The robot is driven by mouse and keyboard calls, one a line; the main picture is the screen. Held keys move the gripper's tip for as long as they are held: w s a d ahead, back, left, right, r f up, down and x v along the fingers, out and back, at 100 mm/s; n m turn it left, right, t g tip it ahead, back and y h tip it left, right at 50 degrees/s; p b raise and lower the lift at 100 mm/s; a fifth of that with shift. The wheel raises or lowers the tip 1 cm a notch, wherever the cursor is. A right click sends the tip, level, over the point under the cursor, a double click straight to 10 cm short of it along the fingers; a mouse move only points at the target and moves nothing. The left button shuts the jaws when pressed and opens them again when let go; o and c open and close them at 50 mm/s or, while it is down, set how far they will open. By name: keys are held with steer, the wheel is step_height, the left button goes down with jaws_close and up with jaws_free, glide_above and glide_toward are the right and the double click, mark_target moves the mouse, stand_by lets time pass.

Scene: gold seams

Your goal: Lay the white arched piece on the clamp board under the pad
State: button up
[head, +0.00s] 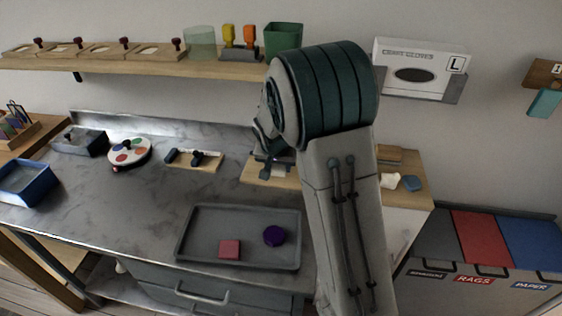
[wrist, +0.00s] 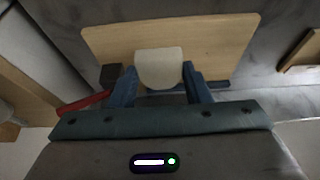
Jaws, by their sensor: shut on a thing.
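The white arched piece (wrist: 160,66) is between the blue fingers of my gripper (wrist: 158,76), which is shut on it. The piece has a rounded edge toward my gripper and a straight far edge. It is over the pale wooden clamp board (wrist: 222,42) in the wrist view; whether it touches the board I cannot tell. A dark block (wrist: 111,75) and a red bar (wrist: 82,104) are left of the fingers. The pad cannot be clearly made out. In the head view the clamp board (head: 252,171) is partly hidden by my arm.
A grey tray (head: 190,243) with a pink square block (head: 229,249) and a purple round piece (head: 274,236) lies in front.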

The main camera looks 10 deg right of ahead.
steer(key=w, duration=0.1)
steer(key=w+d+f, duration=0.1)
steer(key=w+f, duration=0.1)
steer(key=shift+w+d+f+p, duration=0.1)
steer(key=shift+w+d+p, duration=0.05)
steer(key=shift+d+p, duration=0.15)
steer(key=shift+w+f, duration=0.35)
steer(key=shift+f, duration=0.05)
steer(key=shift+f, duration=0.15)
steer(key=o, duration=1)
steer(key=shift+o, duration=0.2)
